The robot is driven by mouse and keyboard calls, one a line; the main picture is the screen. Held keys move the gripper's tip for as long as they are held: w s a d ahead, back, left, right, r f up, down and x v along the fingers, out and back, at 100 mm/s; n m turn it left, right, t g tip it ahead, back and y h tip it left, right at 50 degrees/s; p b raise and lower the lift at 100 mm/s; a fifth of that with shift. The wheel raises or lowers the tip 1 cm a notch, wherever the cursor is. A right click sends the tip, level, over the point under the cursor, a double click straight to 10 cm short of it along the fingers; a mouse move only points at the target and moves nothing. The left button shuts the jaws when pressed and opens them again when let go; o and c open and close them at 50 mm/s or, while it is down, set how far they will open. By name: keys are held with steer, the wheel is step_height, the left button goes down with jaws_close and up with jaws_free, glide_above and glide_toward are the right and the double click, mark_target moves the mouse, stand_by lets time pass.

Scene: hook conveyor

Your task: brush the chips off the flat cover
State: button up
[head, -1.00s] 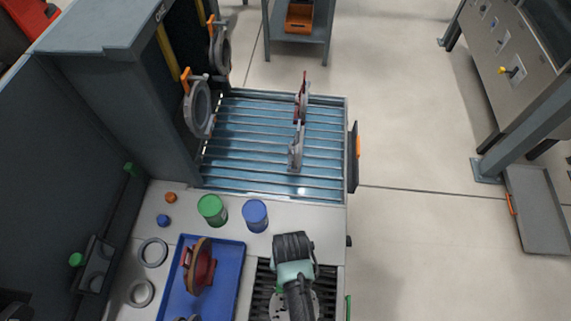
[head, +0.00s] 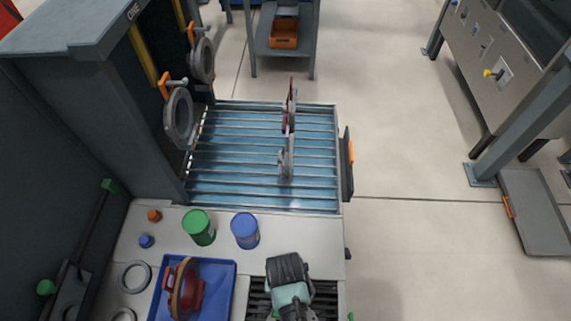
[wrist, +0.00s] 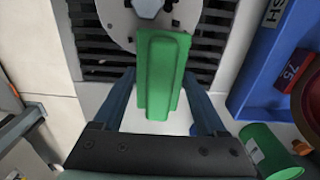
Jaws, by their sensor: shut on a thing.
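In the wrist view, my gripper (wrist: 160,88) is shut on a green block-like piece (wrist: 162,70), which looks like the brush's handle. Its bristles are not visible. Beyond the green piece lies a pale round flat cover (wrist: 118,14) with holes, on a black slatted grate (wrist: 95,50). The green piece overlaps the cover in the picture; I cannot tell whether they touch. Chips are too small to make out. In the head view my gripper (head: 290,296) is over the grate (head: 257,300) at the bottom edge, and my wrist hides the cover.
A blue tray (head: 222,268) with a red wheel-like part (head: 185,290) lies left of my gripper. A green cup (head: 198,228) and blue cup (head: 245,230) stand behind. Open floor lies right.

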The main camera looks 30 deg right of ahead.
steer(key=shift+f, duration=0.45)
stand_by(0.4)
steer(key=shift+s+d+r, duration=0.2)
steer(key=shift+s+d, duration=0.35)
steer(key=shift+d, duration=0.25)
steer(key=shift+s+d+f+p, duration=0.1)
steer(key=shift+s+d+p, duration=0.1)
steer(key=shift+s+d, duration=0.25)
steer(key=shift+s+d+f+p, duration=0.15)
steer(key=shift+s+d, duration=0.1)
steer(key=shift+d, duration=0.3)
steer(key=shift+w+a, duration=0.6)
steer(key=shift+a, duration=0.35)
steer(key=shift+w+a, duration=0.6)
steer(key=shift+a, duration=0.3)
steer(key=shift+s+d+r+p, duration=0.1)
steer(key=shift+s+d+p, duration=0.15)
steer(key=shift+d+p, duration=0.15)
steer(key=shift+s+d+r+p, duration=0.1)
steer(key=shift+s+d+p, duration=0.15)
steer(key=shift+d, duration=0.2)
steer(key=shift+s+d+f, duration=0.15)
steer(key=shift+s+d, duration=0.6)
steer(key=shift+d, duration=0.3)
